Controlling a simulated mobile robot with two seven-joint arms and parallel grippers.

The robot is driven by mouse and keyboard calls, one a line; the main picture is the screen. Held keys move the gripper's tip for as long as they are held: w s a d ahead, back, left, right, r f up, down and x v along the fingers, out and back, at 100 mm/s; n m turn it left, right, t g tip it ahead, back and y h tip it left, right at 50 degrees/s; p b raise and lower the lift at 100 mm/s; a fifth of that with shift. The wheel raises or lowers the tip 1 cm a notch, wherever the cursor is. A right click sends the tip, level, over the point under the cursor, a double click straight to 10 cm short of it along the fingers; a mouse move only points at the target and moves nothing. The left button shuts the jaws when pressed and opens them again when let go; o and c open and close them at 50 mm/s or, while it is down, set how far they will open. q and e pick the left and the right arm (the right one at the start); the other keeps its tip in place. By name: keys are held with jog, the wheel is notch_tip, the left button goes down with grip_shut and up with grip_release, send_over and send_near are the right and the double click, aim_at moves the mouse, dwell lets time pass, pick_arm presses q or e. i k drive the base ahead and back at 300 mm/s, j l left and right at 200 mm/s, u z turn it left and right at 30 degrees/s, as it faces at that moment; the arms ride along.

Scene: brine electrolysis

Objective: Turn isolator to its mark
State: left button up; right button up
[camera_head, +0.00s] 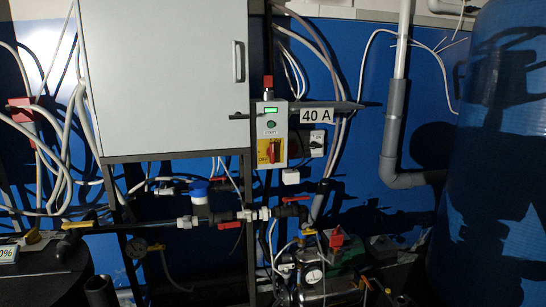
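The isolator (273,152) is a red rotary handle on a yellow plate, low on the front of a small grey control box (271,113). Small dark lettering that looks like OFF is at the lower left of the yellow plate. The red handle looks roughly upright, but it is too small to tell its exact angle or which mark it points at. A green display and a START button sit above it on the same box. Neither of my grippers shows in this view.
A large grey cabinet (165,75) stands left of the control box. A 40 A label (316,115) and a grey pointed bar are at its right. Pipes and valves run below, above a pump (320,275). A blue tank (500,170) fills the right side.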

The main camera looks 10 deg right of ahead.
aim_at(271, 152)
jog(key=i+l, duration=0.1)
jog(key=l, duration=0.4)
jog(key=i+l, duration=0.1)
jog(key=l, duration=0.4)
jog(key=i+l, duration=0.1)
jog(key=l, duration=0.4)
